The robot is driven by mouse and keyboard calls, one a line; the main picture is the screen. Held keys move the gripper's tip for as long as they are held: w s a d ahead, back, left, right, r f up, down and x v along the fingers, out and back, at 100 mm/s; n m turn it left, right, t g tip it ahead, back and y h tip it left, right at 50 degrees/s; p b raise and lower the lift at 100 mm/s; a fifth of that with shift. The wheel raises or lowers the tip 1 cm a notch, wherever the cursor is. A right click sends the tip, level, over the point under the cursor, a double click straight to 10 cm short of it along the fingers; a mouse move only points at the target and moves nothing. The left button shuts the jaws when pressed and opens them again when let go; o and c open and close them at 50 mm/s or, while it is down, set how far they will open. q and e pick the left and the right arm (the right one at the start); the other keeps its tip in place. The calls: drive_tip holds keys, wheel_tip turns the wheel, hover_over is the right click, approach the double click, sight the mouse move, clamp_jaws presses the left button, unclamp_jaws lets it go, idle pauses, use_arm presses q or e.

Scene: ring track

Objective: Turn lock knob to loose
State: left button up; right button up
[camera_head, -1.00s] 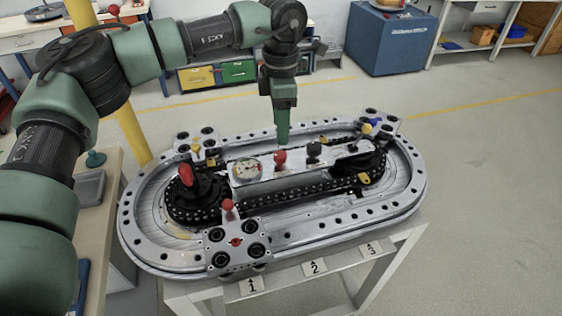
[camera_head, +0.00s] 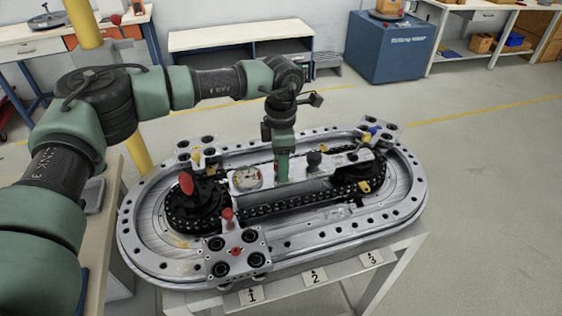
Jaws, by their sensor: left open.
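The oval ring track (camera_head: 400,205) stands on a light frame, with a chain drive around two black sprockets inside it. A central plate (camera_head: 325,168) carries a round gauge (camera_head: 246,178) and a black knob (camera_head: 314,159). My left gripper (camera_head: 283,176) is open and points down at the plate between gauge and black knob. It covers nearly all of the red knob there, so I cannot tell whether it touches it. Other red knobs show on the left sprocket (camera_head: 186,183) and by the front carriage (camera_head: 228,214). Which one is the lock knob is not marked. My right gripper is out of view.
Carriages with black rollers sit on the track at the front (camera_head: 237,252), back left and back right. A wooden bench (camera_head: 112,190) and a yellow post (camera_head: 134,140) stand close on the left. The floor to the right is clear.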

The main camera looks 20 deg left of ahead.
use_arm(q)
clamp_jaws()
drive_tip(key=n+b, duration=0.2)
drive_tip(key=n, duration=0.1)
drive_tip(key=shift+f+n, duration=0.1)
drive_tip(key=shift+n, duration=0.3)
drive_tip(key=n+b, duration=0.2)
drive_tip(key=n, duration=0.2)
drive_tip(key=shift+w, duration=0.1)
drive_tip(key=n+b, duration=0.1)
drive_tip(key=n, duration=0.4)
drive_tip(key=shift+a+b, duration=0.1)
drive_tip(key=shift+b, duration=0.3)
drive_tip(key=n+b, duration=0.1)
drive_tip(key=n, duration=0.4)
